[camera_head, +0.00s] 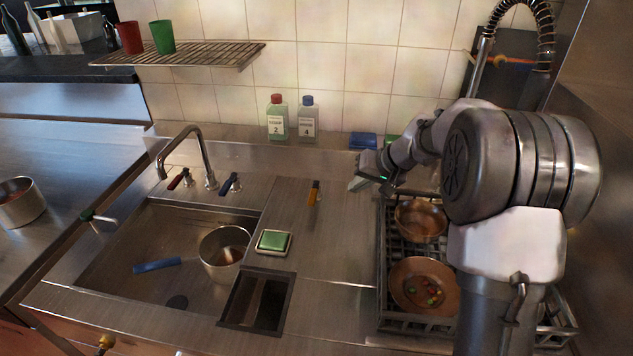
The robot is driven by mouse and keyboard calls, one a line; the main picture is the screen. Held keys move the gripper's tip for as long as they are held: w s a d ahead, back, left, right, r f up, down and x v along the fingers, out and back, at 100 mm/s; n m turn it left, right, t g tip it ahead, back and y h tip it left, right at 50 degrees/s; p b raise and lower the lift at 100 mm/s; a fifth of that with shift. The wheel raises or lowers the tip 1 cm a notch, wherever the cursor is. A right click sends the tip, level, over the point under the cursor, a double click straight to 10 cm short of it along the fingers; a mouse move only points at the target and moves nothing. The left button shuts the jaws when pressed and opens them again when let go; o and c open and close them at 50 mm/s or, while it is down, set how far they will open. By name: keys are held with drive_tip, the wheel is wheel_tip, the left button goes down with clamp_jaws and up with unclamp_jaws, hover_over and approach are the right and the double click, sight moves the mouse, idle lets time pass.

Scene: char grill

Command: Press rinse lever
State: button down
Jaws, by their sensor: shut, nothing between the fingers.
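My gripper (356,184) is shut and empty, above the steel counter between the green sponge and the dish rack. A coiled spray hose (545,25) arches at the top right, behind my arm. A small orange-red lever-like part (494,59) shows beside it. I cannot tell for certain which is the rinse lever.
A sink (140,225) with a curved tap (188,140) is on the left; a pot (222,265) stands in it. A green sponge (273,241) lies beside it. A dark rack (388,300) holds copper pans (425,270). Two bottles (277,118) stand against the wall.

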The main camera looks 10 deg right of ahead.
drive_tip(key=b, duration=0.3)
approach(324, 216)
drive_tip(key=w, duration=0.3)
drive_tip(key=shift+w+d, duration=0.1)
drive_tip(key=shift+d, duration=0.25)
drive_tip(key=a, duration=0.1)
drive_tip(key=w+a, duration=0.1)
drive_tip(key=a, duration=0.1)
drive_tip(key=shift+w+a, duration=0.3)
drive_tip(key=shift+a, duration=0.15)
